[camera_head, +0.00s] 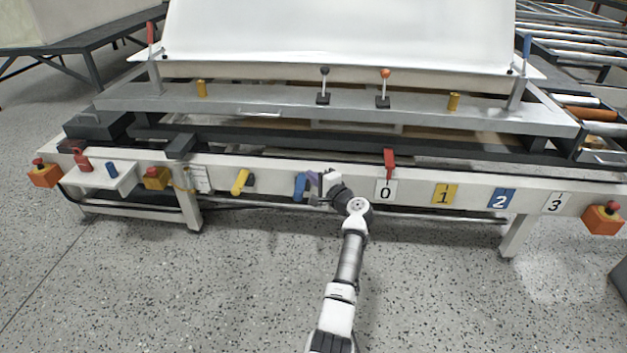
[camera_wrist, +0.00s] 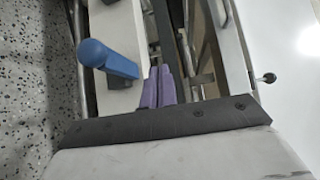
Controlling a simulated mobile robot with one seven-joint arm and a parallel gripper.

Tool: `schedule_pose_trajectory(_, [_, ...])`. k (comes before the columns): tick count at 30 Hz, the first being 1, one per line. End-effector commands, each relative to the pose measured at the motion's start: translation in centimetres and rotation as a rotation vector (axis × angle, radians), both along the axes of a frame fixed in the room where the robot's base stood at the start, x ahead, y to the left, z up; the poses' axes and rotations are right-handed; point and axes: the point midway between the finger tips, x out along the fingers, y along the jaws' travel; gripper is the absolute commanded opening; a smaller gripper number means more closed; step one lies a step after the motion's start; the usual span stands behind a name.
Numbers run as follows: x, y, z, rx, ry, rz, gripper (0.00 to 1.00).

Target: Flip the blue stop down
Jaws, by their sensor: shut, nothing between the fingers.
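The blue stop (camera_head: 300,187) is a short rounded blue handle on the front face of the long white beam, just left of my gripper in the head view. In the wrist view the blue stop (camera_wrist: 105,58) juts out from the beam, its round end toward the floor side. My gripper (camera_head: 313,178) is at the beam's front, close beside the stop. Its purple fingers (camera_wrist: 159,84) are together with nothing between them. A small gap shows between fingers and stop in the wrist view; I cannot tell contact for sure in the head view.
A yellow handle (camera_head: 240,182) sits left of the stop on the same beam. A red lever (camera_head: 390,163) and number plates, such as the 0 plate (camera_head: 385,190), are to the right. A grey bar (camera_head: 330,112) with knobs runs behind. The speckled floor in front is open.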

Motion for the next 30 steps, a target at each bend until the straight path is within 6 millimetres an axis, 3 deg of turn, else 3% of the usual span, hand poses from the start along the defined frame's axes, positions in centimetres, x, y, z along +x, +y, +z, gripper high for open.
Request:
schedule_pose_trajectory(2, [0.1,0.1,1.7,0.001,-0.001,0.001,0.0])
schedule_pose_trajectory(3, [-0.4,-0.8,-0.1,0.002,0.006,-0.001,0.0])
schedule_pose_trajectory(6, [-1.3,-2.4,-1.9,0.003,0.006,-0.001,0.0])
schedule_pose_trajectory(15, [-3.2,-5.6,-5.3,0.002,0.002,0.0,0.0])
schedule_pose_trajectory(30, [-3.5,-6.2,-6.0,0.001,0.001,0.001,0.0])
